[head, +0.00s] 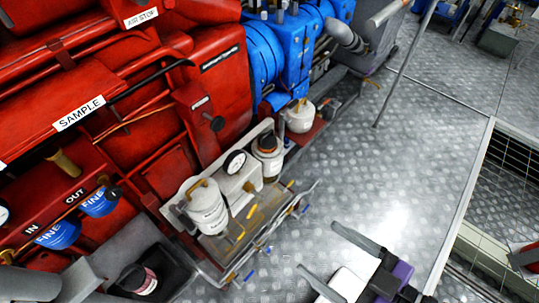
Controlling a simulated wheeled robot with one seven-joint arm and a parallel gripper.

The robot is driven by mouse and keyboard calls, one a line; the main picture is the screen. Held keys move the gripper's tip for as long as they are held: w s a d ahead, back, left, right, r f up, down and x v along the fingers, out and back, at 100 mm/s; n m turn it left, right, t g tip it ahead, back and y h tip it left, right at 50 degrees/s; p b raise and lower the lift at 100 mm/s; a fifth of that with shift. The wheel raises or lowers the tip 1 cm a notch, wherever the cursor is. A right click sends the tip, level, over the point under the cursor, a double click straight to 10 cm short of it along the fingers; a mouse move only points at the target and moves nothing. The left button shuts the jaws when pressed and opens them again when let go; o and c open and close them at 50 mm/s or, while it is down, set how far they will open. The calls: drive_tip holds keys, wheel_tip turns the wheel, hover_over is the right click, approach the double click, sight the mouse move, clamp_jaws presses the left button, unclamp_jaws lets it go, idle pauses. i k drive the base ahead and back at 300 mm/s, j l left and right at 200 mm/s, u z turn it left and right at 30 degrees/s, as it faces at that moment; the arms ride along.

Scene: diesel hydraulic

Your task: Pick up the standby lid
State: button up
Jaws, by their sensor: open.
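No lid marked standby can be made out. A white lidded canister (207,208) with a tan handle stands in a tray (262,228) beside the red engine. A jar (267,160) with a dark top stands behind it in the same tray. A second white canister (299,117) with a tan knob stands further back on a red ledge. Which of these tops is the standby lid I cannot tell. My gripper (317,247) is at the bottom right, open and empty, its two fingers pointing left towards the tray and apart from it.
A white box with a round gauge (235,163) stands between the vessels, with small yellow and blue pieces nearby. A dark bin (150,277) holds a jar at the lower left. The red engine (190,60) blocks the left. The metal floor (400,150) is mostly clear.

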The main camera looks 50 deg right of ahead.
sight(302, 116)
drive_tip(key=z, duration=0.4)
drive_tip(key=i+z, duration=0.1)
drive_tip(key=z, duration=0.7)
drive_tip(key=j+z, duration=0.1)
drive_tip(key=z, duration=0.35)
drive_tip(key=i+z, duration=0.1)
drive_tip(key=z, duration=0.3)
drive_tip(key=i+j, duration=0.1)
drive_tip(key=j, duration=0.25)
drive_tip(key=i+j+z, duration=0.15)
drive_tip(key=j, duration=0.15)
